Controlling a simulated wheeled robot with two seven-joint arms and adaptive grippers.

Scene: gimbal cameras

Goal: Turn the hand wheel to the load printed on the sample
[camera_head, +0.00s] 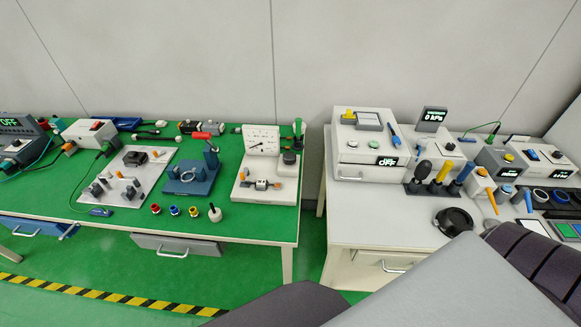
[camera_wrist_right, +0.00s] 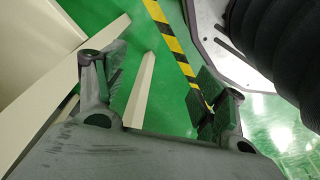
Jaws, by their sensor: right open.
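A white test stand (camera_head: 241,190) with a round dial gauge (camera_head: 262,140) is at the right end of the green bench in the head view. A dark round knob (camera_head: 290,158), which looks like the hand wheel, sits at its right side, with a green-handled part behind it. A small piece with orange ends (camera_head: 262,184), possibly the sample, lies on the stand; any print on it is too small to read. My right gripper (camera_wrist_right: 161,98) is open and empty in the right wrist view, down by the floor, away from the stand. My left gripper is not in view.
The green bench (camera_head: 120,222) also holds a blue fixture (camera_head: 190,176), a grey plate with plugs (camera_head: 126,182) and several small coloured parts. A gap separates it from the white table (camera_head: 350,225), crowded with instruments. Drawers (camera_head: 175,246) hang below. My arm covers the bottom right.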

